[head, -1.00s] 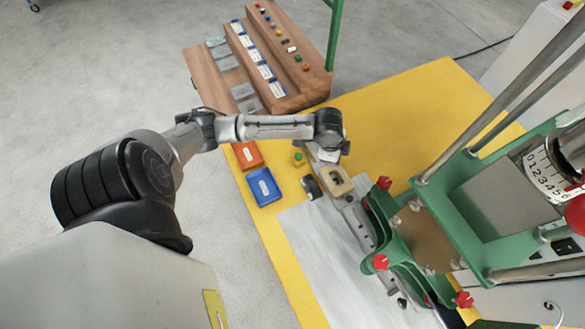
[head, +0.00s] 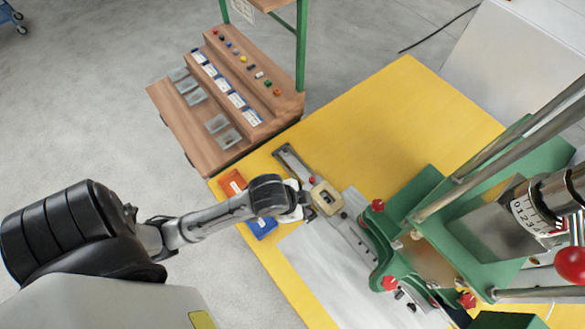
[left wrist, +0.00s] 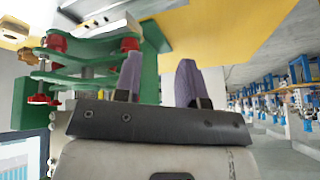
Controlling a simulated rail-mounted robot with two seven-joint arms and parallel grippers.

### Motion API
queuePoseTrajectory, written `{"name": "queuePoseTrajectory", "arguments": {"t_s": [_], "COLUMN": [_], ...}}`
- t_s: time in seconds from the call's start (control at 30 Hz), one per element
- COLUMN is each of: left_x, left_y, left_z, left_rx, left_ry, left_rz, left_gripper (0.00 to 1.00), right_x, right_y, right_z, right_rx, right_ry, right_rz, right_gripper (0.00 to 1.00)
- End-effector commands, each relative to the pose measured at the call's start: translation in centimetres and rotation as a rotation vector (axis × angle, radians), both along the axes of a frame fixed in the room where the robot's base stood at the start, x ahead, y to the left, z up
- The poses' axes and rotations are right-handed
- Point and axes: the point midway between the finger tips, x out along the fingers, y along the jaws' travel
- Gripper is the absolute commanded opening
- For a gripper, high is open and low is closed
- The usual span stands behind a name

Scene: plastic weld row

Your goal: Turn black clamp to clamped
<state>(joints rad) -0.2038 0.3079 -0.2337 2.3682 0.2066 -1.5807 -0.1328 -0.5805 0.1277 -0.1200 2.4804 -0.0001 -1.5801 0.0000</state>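My left gripper (head: 303,203) is at the left side of a beige block (head: 318,190) that sits on a grey metal rail. The wrist view shows its two purple fingers (left wrist: 160,80) apart with nothing seen between them. I cannot pick out the black clamp with certainty in either current view; my left wrist and gripper cover the spot just left of the block. I cannot tell whether the gripper touches anything there. My right gripper is in neither view.
A green machine frame with red knobs (head: 377,205) stands right of the block and also shows in the wrist view (left wrist: 150,65). An orange bin (head: 232,182) and a blue bin (head: 262,228) lie left. The yellow table (head: 400,110) is clear at the back.

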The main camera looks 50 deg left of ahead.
Motion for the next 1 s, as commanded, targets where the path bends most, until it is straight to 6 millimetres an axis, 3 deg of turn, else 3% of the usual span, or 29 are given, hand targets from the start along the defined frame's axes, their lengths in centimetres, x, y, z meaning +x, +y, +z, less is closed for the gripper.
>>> {"name": "queuePoseTrajectory", "arguments": {"t_s": [0.2, 0.4, 0.83, 1.0], "left_x": [-2.0, -2.8, -2.9, -2.5], "left_y": [-1.2, -1.6, -1.7, -0.7], "left_z": [-0.3, -0.5, -0.6, 0.1], "left_rx": [-0.045, -0.061, -0.067, -0.055], "left_ry": [0.055, 0.075, 0.08, 0.048], "left_rz": [0.015, 0.022, 0.027, 0.129], "left_gripper": [0.37, 0.37, 0.37, 0.37], "right_x": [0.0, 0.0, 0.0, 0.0], "right_y": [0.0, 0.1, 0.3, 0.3], "right_z": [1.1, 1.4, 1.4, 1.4], "right_rx": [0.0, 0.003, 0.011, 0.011], "right_ry": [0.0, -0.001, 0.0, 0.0], "right_rz": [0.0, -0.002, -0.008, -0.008], "right_gripper": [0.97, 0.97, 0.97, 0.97]}}
